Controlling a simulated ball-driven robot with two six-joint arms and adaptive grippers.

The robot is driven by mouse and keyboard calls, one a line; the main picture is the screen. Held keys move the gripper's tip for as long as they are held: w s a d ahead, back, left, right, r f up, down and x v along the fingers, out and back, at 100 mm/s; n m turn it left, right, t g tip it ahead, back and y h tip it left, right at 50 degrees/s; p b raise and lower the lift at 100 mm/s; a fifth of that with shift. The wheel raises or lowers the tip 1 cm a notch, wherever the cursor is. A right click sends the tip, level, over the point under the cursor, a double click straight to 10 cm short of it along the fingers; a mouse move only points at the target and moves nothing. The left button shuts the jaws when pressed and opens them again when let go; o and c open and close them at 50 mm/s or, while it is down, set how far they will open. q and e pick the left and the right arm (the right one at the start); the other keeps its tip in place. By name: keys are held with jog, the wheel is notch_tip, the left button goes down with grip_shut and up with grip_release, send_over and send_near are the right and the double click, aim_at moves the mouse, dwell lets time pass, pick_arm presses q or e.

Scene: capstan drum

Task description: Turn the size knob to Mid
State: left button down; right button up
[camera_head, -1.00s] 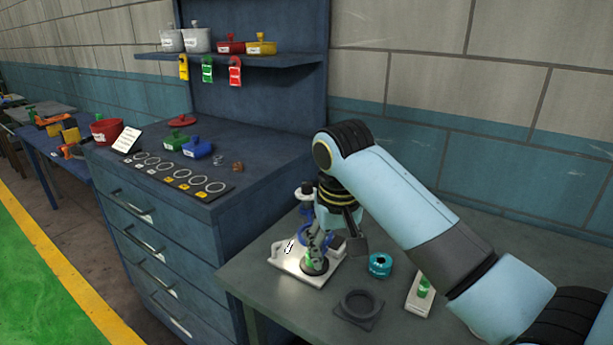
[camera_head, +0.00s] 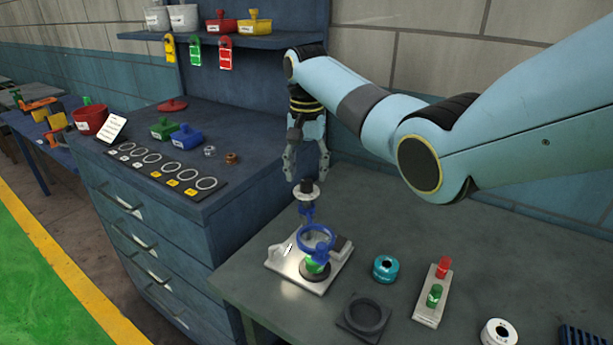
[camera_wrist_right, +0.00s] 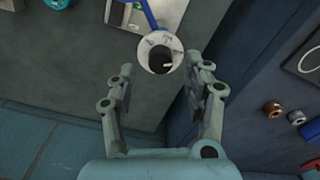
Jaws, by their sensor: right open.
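The size knob (camera_head: 307,188) is a dark knob on a pale round dial, on top of a post at the back of the metal fixture plate (camera_head: 280,262). In the right wrist view the knob (camera_wrist_right: 160,59) has a white pointer line and small dial marks too small to read. My right gripper (camera_head: 307,170) hangs pointing down, just above and behind the knob. In the right wrist view the right gripper (camera_wrist_right: 168,76) is open and empty, its fingers apart with the dial between and just beyond their tips. My left gripper is not in view.
The fixture carries a blue ring (camera_head: 318,235) and a green-topped part. A teal spool (camera_head: 386,268), a dark square ring base (camera_head: 362,314) and a block with red and green pegs (camera_head: 425,308) stand on the grey bench. A blue drawer cabinet (camera_head: 150,235) adjoins at left.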

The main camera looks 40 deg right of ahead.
aim_at(307, 185)
jog(key=shift+f, duration=1.35)
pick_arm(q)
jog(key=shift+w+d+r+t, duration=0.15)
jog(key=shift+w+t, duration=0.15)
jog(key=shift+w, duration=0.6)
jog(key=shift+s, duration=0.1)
pick_arm(e)
jog(key=shift+c, duration=0.8)
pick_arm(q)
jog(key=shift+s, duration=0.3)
pick_arm(e)
grip_shut()
